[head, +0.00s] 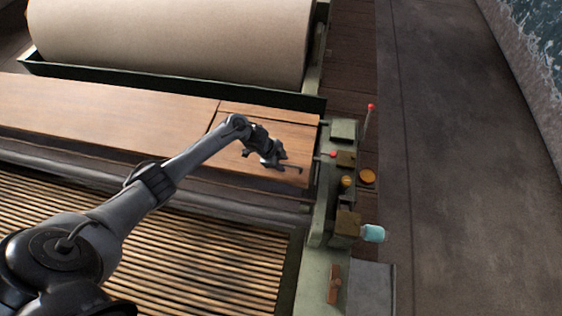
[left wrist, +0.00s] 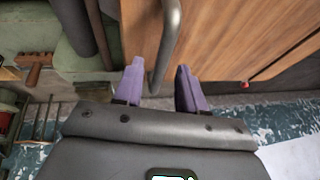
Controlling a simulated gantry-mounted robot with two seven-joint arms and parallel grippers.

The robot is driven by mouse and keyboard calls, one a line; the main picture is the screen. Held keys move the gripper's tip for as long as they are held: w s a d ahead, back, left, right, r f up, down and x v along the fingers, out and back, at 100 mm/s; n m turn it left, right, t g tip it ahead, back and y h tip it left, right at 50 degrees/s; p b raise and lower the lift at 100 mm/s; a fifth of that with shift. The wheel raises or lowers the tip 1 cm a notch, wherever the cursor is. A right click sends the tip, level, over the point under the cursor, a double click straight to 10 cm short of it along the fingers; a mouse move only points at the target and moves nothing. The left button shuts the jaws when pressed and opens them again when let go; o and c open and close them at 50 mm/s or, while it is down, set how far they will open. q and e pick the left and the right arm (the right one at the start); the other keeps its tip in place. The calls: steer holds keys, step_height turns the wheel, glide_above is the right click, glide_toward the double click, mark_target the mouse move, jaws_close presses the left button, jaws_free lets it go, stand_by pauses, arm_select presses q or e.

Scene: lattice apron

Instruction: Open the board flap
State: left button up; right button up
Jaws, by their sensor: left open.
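The board flap (head: 295,140) is the short wooden panel at the right end of the long wooden board, set off by a dark seam. It lies about level with the board. It fills much of the left wrist view as wood (left wrist: 235,40). A dark bar handle (head: 297,169) sits near its front right corner. My left gripper (head: 280,157) is just over the handle. In the left wrist view its purple fingertips (left wrist: 158,84) are apart, with the grey handle bar (left wrist: 168,40) passing between them; I cannot tell if they touch it. My right gripper is not in view.
The long board (head: 100,110) continues left of the flap. A large pale roll (head: 170,40) lies behind it. A slatted bed (head: 200,250) is in front. A green machine end frame (head: 318,225) with red-tipped levers, knobs and a cyan jar (head: 373,233) stands close on the right.

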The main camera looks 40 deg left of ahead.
arm_select(q)
steer(key=shift+c, duration=0.4)
jaws_close()
steer(key=shift+r, duration=0.15)
